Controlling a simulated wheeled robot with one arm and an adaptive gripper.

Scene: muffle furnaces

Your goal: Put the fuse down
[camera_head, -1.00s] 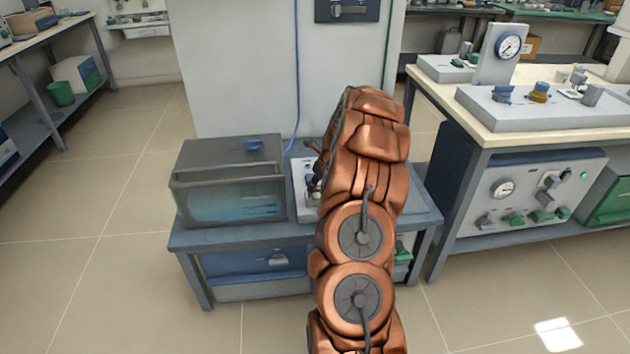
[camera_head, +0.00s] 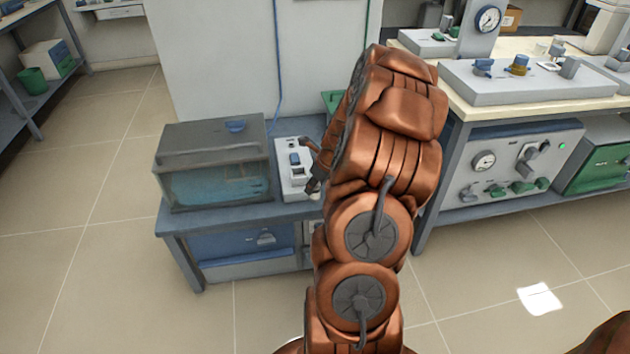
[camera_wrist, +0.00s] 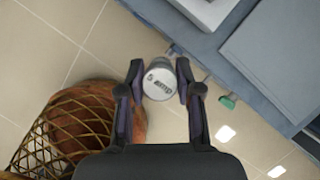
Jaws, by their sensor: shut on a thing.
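In the wrist view the fuse (camera_wrist: 159,80) is a pale cylinder with a printed end face. My gripper (camera_wrist: 160,88) is shut on it, with one dark finger on each side. The fuse is held above the tiled floor, just off the edge of a blue-grey bench (camera_wrist: 250,70). In the head view my copper arm covers most of the gripper; only part of the gripper (camera_head: 312,165) shows beside the bench's white device, and the fuse is hidden.
A glass tank (camera_head: 213,180) with bluish liquid stands on the low bench (camera_head: 240,222). A white switch device (camera_head: 295,165) sits beside it. A worktable (camera_head: 455,105) with instruments stands at right. Floor is clear at left.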

